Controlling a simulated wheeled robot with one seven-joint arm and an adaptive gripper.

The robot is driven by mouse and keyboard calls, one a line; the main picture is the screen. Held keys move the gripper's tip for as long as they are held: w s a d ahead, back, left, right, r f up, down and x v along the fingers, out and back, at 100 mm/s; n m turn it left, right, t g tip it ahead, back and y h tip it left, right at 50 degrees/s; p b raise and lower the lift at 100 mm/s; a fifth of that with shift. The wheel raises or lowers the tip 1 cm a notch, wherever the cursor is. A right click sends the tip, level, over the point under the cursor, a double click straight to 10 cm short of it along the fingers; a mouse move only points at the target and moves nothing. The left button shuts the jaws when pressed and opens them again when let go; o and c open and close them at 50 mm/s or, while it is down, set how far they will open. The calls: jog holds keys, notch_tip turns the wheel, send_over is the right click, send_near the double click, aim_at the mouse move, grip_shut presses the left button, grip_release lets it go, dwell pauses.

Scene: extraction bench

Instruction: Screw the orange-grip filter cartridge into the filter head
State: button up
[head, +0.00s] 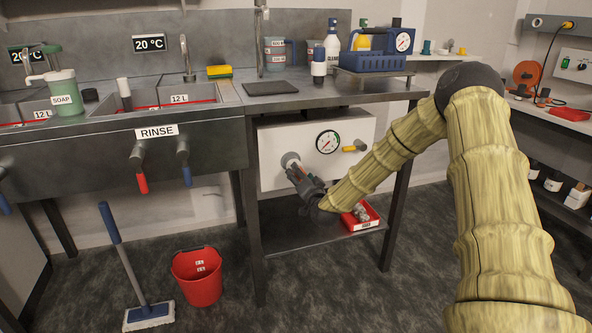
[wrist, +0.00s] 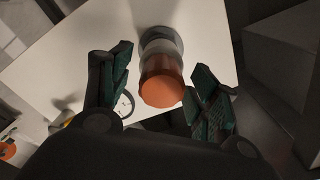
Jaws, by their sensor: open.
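The filter head (head: 290,160) is a grey round fitting on the white panel under the bench; it also shows in the wrist view (wrist: 157,34). The orange-grip filter cartridge (wrist: 161,88) is in line with the filter head, its orange end towards my wrist camera. A pale band lies between the orange part and the grey fitting; I cannot tell how far the threads are engaged. My gripper (head: 302,178) is at the panel just below the filter head. In the wrist view its open fingers stand either side of the cartridge, with visible gaps. In the head view my gripper hides the cartridge.
The white panel (head: 270,177) also carries a round gauge (head: 328,141) and a yellow-handled valve (head: 355,148) right of the filter head. A red bin (head: 371,224) sits on the lower shelf. A red bucket (head: 197,277) and a mop (head: 148,315) stand on the floor at left.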

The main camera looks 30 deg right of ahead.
jog(key=n+p, duration=0.1)
jog(key=n, duration=0.1)
jog(key=n+p, duration=0.1)
jog(key=shift+a+r+n, duration=0.1)
jog(key=shift+r+n, duration=0.1)
jog(key=shift+n, duration=0.2)
jog(key=n+p, duration=0.1)
jog(key=n, duration=0.2)
jog(key=shift+n, duration=0.3)
jog(key=n+p, duration=0.1)
jog(key=n, duration=0.2)
jog(key=shift+f+n, duration=0.1)
jog(key=shift+n, duration=0.2)
jog(key=shift+n+p, duration=0.55)
jog(key=shift+n, duration=1.05)
